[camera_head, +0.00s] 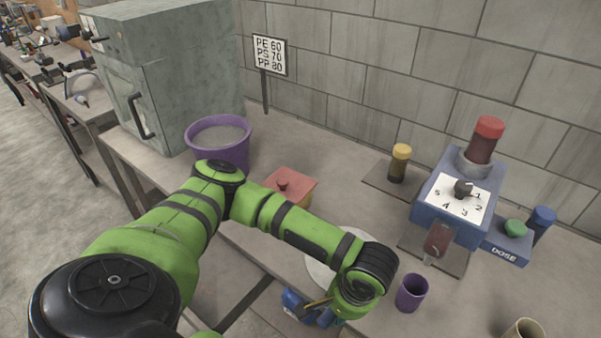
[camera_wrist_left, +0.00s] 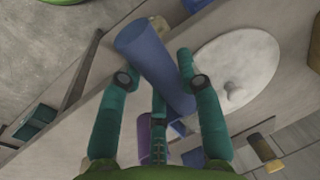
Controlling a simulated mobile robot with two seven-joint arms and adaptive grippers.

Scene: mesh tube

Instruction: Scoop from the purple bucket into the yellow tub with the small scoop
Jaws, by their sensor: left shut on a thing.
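The purple bucket (camera_head: 245,150) stands at the back left of the bench, open and full of grey material. A red lid (camera_head: 290,181) with a knob covers a yellowish container right of it, mostly hidden by my arm; I cannot tell if this is the yellow tub. My left gripper (camera_head: 312,312) is low at the bench's front edge, largely hidden by its own arm. In the left wrist view its teal fingers are shut on a blue cylinder (camera_wrist_left: 145,48). I cannot tell whether this is the small scoop. My right gripper is out of view.
A white round lid or plate (camera_head: 318,272) lies partly under my left arm. A purple cup (camera_head: 411,292) stands right of it, before the blue dial machine (camera_head: 440,222). A yellow-capped jar (camera_head: 398,165) and a sign (camera_head: 269,54) stand behind. A grey oven (camera_head: 190,75) is left.

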